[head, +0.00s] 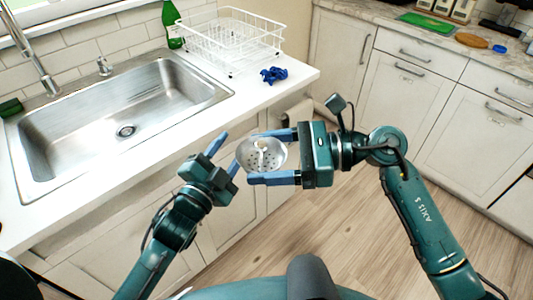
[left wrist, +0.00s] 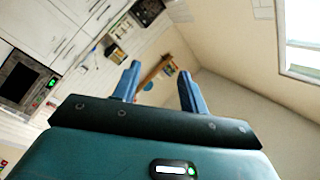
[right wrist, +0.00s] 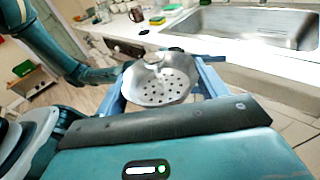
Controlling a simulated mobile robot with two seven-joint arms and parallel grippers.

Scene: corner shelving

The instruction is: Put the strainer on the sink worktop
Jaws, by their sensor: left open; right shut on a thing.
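The strainer (head: 268,158) is a round metal bowl with holes. It sits between the fingers of my right gripper (head: 272,157), which is shut on it in front of the counter edge. In the right wrist view the strainer (right wrist: 160,85) shows its perforated inside between the two fingers. My left gripper (head: 222,156) is open and empty, just left of the strainer in the head view; its spread fingers also show in the left wrist view (left wrist: 160,88). The white sink worktop (head: 262,97) surrounds the steel sink (head: 125,122).
A white wire dish rack (head: 230,40), a green bottle (head: 172,25) and a blue crumpled item (head: 273,75) are on the worktop. The tap (head: 40,60) stands behind the sink. The worktop strip right of the sink is clear in front of the blue item.

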